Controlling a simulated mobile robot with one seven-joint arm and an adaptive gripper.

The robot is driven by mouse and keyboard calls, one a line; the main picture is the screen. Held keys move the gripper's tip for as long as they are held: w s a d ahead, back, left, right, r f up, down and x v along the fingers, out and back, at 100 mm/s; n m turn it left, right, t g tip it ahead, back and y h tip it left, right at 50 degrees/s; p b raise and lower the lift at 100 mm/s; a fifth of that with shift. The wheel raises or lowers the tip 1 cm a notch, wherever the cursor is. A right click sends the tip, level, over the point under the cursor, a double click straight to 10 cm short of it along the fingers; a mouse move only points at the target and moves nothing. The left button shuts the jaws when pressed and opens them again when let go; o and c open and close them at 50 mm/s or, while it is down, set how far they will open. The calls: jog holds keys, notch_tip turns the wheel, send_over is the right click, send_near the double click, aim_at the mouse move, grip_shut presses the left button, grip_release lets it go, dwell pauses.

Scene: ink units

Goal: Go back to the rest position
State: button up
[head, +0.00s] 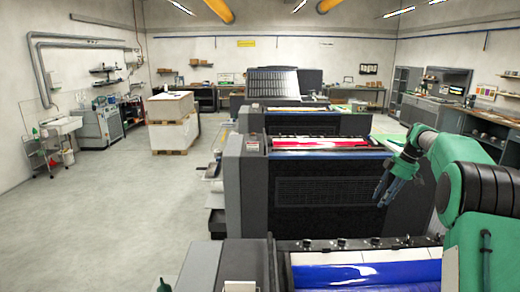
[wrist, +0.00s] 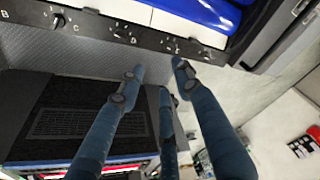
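My gripper (head: 383,196) hangs from my green arm at the right in the head view, in front of the dark side of the second press unit (head: 330,195). In the wrist view its blue-grey fingers (wrist: 158,78) are spread apart with nothing between them. The fingers are clear of the nearest ink unit (head: 262,262), whose blue ink (head: 368,272) also shows at the top of the wrist view (wrist: 185,8). Nothing hangs from the gripper.
More press units stand in a row behind, one with red ink (head: 318,143). A wrapped pallet stack (head: 173,125) stands at the back left. The left floor (head: 110,220) is clear. Benches and shelves (head: 470,120) line the right wall.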

jog(key=s+a+r+m+t+h, duration=0.1)
jog(key=s+a+r+m, duration=0.1)
jog(key=s+a+r, duration=0.45)
jog(key=s+a+r+m, duration=0.2)
jog(key=s+a+r, duration=0.2)
jog(key=s+a, duration=0.5)
jog(key=s+a+r+m+t+h, duration=0.15)
jog(key=s+a+r, duration=0.3)
jog(key=s, duration=0.55)
jog(key=s+a+f+m, duration=0.2)
jog(key=s+f, duration=0.1)
jog(key=s, duration=0.7)
jog(key=s+a+f+m+t, duration=0.1)
jog(key=s+a+f+m, duration=0.1)
jog(key=s, duration=0.8)
jog(key=s+a+f+m, duration=0.2)
jog(key=s+a+f, duration=0.2)
jog(key=s, duration=0.6)
jog(key=shift+s+f+m+t+h, duration=0.15)
jog(key=shift+f+m+t+h, duration=0.05)
jog(key=shift+m+t+h, duration=0.15)
